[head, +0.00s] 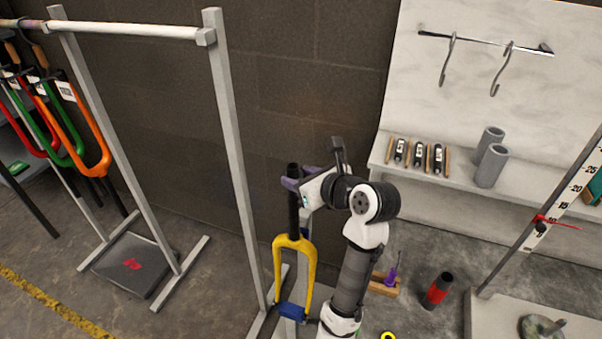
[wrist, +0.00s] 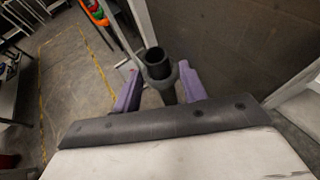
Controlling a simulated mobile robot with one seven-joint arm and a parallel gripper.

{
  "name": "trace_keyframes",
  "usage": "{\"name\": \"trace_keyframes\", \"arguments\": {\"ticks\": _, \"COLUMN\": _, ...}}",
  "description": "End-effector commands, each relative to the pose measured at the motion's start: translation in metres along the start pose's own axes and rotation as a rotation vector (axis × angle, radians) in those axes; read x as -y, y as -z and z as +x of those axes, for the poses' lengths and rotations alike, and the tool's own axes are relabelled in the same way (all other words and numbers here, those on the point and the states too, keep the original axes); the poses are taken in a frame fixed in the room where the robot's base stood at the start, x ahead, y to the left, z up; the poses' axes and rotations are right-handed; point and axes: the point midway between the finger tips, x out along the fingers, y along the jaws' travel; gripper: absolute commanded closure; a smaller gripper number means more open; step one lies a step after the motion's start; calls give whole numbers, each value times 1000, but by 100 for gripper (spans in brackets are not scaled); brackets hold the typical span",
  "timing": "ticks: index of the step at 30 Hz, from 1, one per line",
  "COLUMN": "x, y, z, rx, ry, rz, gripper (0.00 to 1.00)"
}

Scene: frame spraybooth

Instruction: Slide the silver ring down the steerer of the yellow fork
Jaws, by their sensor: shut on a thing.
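The yellow fork (head: 280,262) stands upright with its legs down at a blue block (head: 292,311) on a grey stand. Its black steerer (head: 294,215) points up, and its open top end (wrist: 154,56) shows in the wrist view. My gripper (head: 292,184) is at the upper part of the steerer, with a purple finger (wrist: 129,92) on each side. The silver ring (wrist: 175,73) shows as a grey band around the steerer just below its top, between the fingers, and my gripper is shut on it. In the head view the ring is hidden by the fingers.
A grey rack post (head: 236,150) stands close left of the fork. Red, green and orange forks (head: 92,130) hang at the far left. A shelf (head: 450,180) with grey tubes is at right. A black-red can (head: 437,290) stands on the floor.

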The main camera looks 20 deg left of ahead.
Motion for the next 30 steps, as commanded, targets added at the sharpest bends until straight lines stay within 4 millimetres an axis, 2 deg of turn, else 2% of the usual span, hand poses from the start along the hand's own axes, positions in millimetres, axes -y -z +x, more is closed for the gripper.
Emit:
{"name": "trace_keyframes", "arguments": {"ticks": 7, "x": 0, "y": 11, "z": 4, "rx": 1, "ry": 0, "rz": 1, "gripper": 79}}
{"name": "trace_keyframes", "arguments": {"ticks": 23, "x": 0, "y": 13, "z": 5, "rx": 1, "ry": 0, "rz": 0, "gripper": 79}}
{"name": "trace_keyframes", "arguments": {"ticks": 30, "x": 0, "y": 22, "z": 9, "rx": -1, "ry": -1, "rz": 1, "gripper": 79}}
